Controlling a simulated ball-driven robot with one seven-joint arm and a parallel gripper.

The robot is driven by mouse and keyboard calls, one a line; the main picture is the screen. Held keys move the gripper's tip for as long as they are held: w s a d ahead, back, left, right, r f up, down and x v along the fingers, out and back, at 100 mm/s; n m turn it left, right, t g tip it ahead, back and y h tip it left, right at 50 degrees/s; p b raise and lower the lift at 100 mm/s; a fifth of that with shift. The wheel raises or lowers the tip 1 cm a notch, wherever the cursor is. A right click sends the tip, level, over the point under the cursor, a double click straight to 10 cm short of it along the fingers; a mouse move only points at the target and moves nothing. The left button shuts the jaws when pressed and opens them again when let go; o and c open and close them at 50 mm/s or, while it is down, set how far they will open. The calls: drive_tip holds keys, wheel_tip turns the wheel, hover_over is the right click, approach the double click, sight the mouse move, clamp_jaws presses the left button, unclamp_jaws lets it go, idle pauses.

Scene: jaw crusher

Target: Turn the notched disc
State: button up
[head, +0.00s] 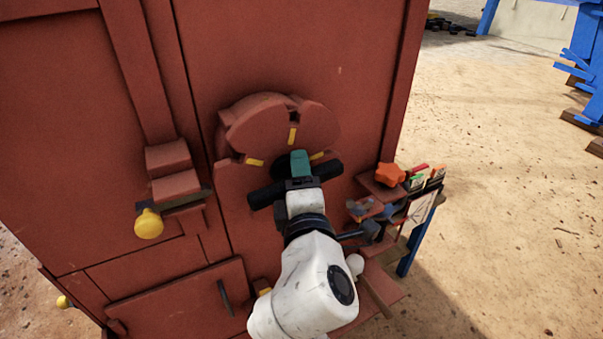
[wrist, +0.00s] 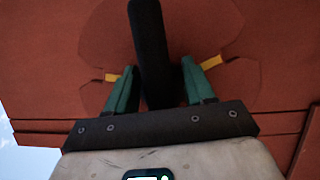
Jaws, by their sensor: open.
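The notched disc (head: 265,122) is red and sits on the face of the red machine, with notches in its rim and yellow marks near it. In the wrist view the disc (wrist: 215,28) fills the upper middle. A black bar handle (head: 328,171) crosses in front of its middle, tilted up to the right. The handle also shows upright in the wrist view (wrist: 151,50). My gripper (head: 298,170) is open at the handle. Its green fingers (wrist: 158,72) stand on either side of the bar, with a gap at the right finger. In the head view one finger is hidden.
A yellow knob (head: 148,224) on a bracket is at the left. A small side shelf at the right carries an orange star-shaped knob (head: 390,174) and other small parts. A blue frame (head: 585,70) stands far right. Sandy ground (head: 500,200) to the right is open.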

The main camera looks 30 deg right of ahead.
drive_tip(key=shift+f, duration=0.1)
clamp_jaws()
idle(0.4)
drive_tip(key=shift+w, duration=0.1)
